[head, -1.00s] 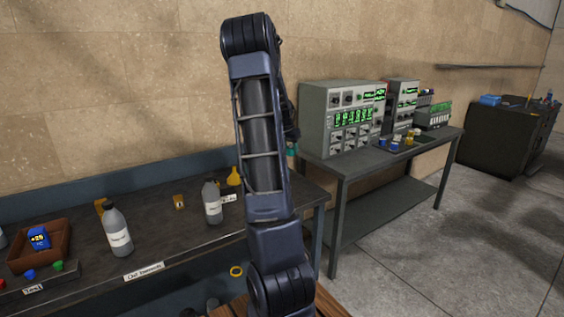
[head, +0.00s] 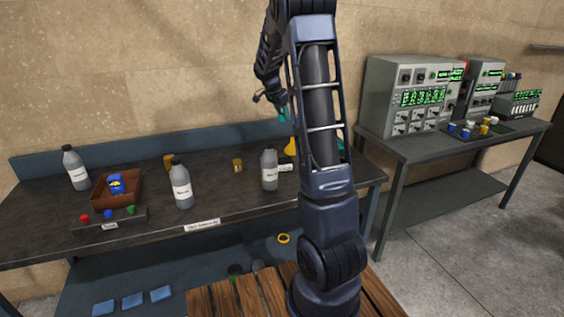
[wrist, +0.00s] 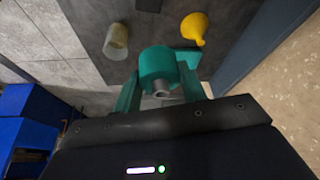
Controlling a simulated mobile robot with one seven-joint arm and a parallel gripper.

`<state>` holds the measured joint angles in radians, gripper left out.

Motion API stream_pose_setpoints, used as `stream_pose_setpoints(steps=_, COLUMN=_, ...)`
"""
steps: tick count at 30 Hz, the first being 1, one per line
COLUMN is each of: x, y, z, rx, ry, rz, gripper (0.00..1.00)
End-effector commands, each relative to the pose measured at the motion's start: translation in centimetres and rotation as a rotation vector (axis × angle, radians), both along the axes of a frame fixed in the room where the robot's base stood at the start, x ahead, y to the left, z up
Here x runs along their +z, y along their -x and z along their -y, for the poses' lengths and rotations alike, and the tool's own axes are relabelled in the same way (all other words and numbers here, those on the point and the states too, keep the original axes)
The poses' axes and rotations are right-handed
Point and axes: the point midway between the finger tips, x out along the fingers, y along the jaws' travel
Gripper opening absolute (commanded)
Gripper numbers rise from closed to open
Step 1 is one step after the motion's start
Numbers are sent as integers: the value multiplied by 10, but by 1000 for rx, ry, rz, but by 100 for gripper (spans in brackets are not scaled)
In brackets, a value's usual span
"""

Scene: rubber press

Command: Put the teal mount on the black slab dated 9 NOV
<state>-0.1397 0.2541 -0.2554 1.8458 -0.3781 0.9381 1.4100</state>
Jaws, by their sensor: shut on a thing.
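The teal mount (wrist: 158,66) is a short, thick cylinder with a metal stud, seen in the wrist view. My gripper (wrist: 160,80) is shut on it, with a teal finger on each side. In the head view my gripper (head: 283,111) hangs in the air over the back right of the dark workbench (head: 226,197), small and partly behind my arm. Another flat teal piece shows behind the mount in the wrist view; I cannot tell what it is. I cannot make out a black slab dated 9 NOV in either view.
A yellow funnel (head: 291,147), a grey bottle (head: 269,172) and an amber piece (head: 237,166) stand on the bench. More bottles and a brown tray (head: 104,196) are further left. A instrument table (head: 420,146) stands right. Blue slabs (head: 133,301) lie below.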

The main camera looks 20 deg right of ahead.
Motion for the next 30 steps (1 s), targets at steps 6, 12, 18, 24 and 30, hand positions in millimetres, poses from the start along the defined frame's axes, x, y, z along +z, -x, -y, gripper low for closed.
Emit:
stream_pose_setpoints(steps=6, x=-21, y=0, z=-6, rx=-8, ry=0, rz=-3, gripper=15)
stream_pose_setpoints(steps=12, x=-66, y=0, z=-6, rx=-7, ry=0, rz=-4, gripper=15)
stream_pose_setpoints(steps=18, x=-109, y=0, z=-6, rx=-7, ry=-1, rz=-5, gripper=15)
stream_pose_setpoints(steps=24, x=-144, y=0, z=-6, rx=-6, ry=0, rz=-3, gripper=15)
stream_pose_setpoints(steps=30, x=-156, y=-1, z=-6, rx=-7, ry=-1, rz=-1, gripper=15)
